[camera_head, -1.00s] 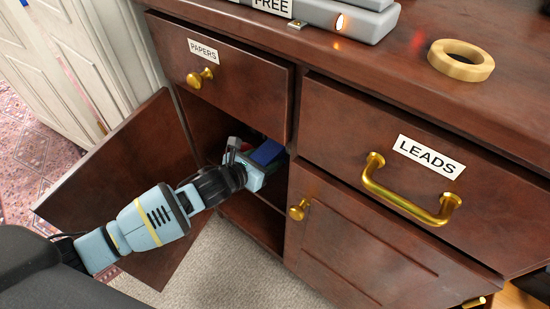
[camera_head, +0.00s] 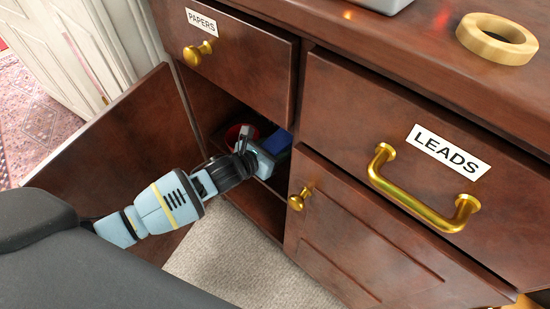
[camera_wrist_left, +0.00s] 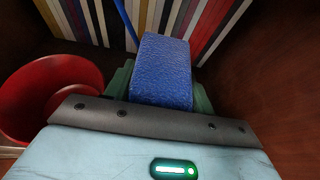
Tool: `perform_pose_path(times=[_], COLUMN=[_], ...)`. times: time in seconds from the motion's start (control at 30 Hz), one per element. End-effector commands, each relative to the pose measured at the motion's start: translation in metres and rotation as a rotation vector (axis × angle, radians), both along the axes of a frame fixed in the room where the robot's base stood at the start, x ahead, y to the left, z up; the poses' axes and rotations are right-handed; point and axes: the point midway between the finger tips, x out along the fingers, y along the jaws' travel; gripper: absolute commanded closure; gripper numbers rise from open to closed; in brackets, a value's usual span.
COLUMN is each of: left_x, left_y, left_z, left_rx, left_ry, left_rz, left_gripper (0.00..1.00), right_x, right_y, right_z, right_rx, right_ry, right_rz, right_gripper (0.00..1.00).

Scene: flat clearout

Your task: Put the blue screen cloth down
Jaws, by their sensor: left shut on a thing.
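The blue screen cloth (camera_wrist_left: 163,72) is a thick, rough-textured blue block in the left wrist view. In the head view it shows as a small blue patch (camera_head: 278,140) inside the open cupboard. My left gripper (camera_wrist_left: 160,88) is shut on the cloth, with its greenish fingers at either side of it. In the head view my left gripper (camera_head: 262,152) reaches through the cupboard opening below the PAPERS drawer. Whether the cloth touches the shelf is hidden. My right gripper is not in view.
A red round container (camera_wrist_left: 50,92) stands left of the gripper inside the cupboard. A row of upright books or folders (camera_wrist_left: 100,22) is behind. The open cupboard door (camera_head: 125,150) is at left. The PAPERS drawer (camera_head: 235,65) overhangs the opening. A tape roll (camera_head: 497,38) lies on top.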

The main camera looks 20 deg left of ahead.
Motion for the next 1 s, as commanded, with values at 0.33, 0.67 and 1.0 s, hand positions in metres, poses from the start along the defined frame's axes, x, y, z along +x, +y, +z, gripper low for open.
perform_pose_path(times=[0.33, 0.67, 1.0], left_x=[0.0, 0.0, 0.0], left_y=[0.0, 0.0, 0.0], left_z=[-0.045, -0.048, -0.052], left_rx=[-0.002, -0.001, 0.001], left_ry=[0.003, -0.002, -0.001], left_rz=[0.001, 0.0, 0.001], left_gripper=[0.72, 0.72, 0.29], right_x=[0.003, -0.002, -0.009], right_y=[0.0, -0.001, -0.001], right_z=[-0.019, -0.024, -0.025], right_rx=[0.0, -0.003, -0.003], right_ry=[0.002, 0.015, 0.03], right_rz=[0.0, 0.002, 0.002], right_gripper=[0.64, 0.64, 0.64])
